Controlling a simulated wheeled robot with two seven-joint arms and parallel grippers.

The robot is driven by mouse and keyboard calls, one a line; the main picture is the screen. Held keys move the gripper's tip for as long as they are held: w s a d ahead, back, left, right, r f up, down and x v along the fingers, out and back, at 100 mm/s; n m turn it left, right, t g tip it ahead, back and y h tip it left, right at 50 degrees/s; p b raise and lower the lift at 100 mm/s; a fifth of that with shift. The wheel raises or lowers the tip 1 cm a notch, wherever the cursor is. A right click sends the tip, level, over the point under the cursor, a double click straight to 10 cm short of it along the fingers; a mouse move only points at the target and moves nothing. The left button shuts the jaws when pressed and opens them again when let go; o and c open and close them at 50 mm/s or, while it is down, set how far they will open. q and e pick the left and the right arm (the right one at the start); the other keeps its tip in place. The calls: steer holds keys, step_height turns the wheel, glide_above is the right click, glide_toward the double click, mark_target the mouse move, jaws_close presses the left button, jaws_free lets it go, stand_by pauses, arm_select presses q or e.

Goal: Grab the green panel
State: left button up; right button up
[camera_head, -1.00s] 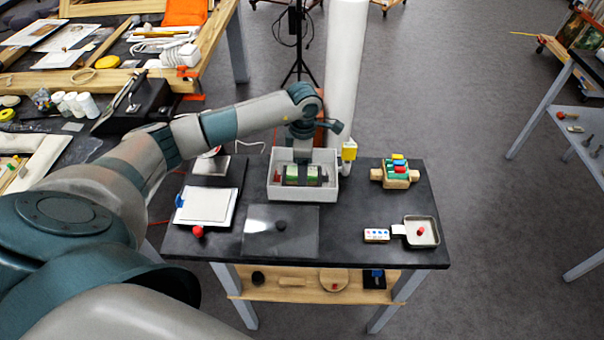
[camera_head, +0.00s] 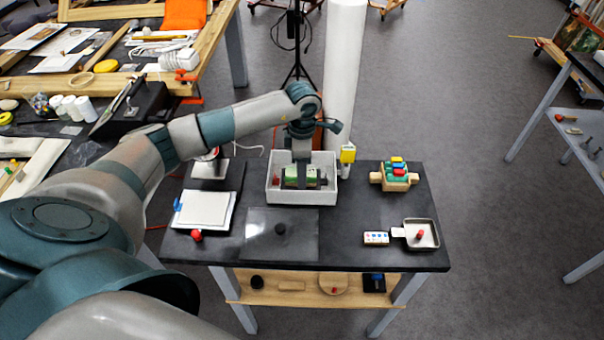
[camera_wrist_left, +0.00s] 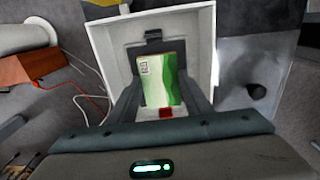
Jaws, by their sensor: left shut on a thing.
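The green panel (camera_wrist_left: 163,80) is a green and white striped block with a small printed label, seen in the left wrist view between my fingers. It is inside a white open box (camera_head: 302,197) on the black table. In the head view its green face (camera_head: 311,174) is partly hidden by my gripper. My left gripper (camera_head: 303,178) reaches down into the box and is shut on the panel. A small red thing (camera_wrist_left: 166,113) shows beside the panel in the wrist view. My right gripper is not in view.
The box walls stand close around my left gripper. A dark flat plate with a knob (camera_head: 280,229) lies in front of the box. A wooden rack of coloured pieces (camera_head: 395,180) stands to the right. A white column (camera_head: 343,70) rises behind.

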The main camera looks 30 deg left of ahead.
arm_select(q)
steer(key=r, duration=0.1)
steer(key=r+b, duration=0.2)
steer(key=shift+d+r, duration=0.15)
steer(key=shift+d, duration=0.1)
steer(key=d+r+b, duration=0.4)
steer(key=d+r, duration=0.3)
steer(key=d, duration=0.4)
steer(key=shift+s, duration=0.3)
steer(key=shift+f, duration=0.1)
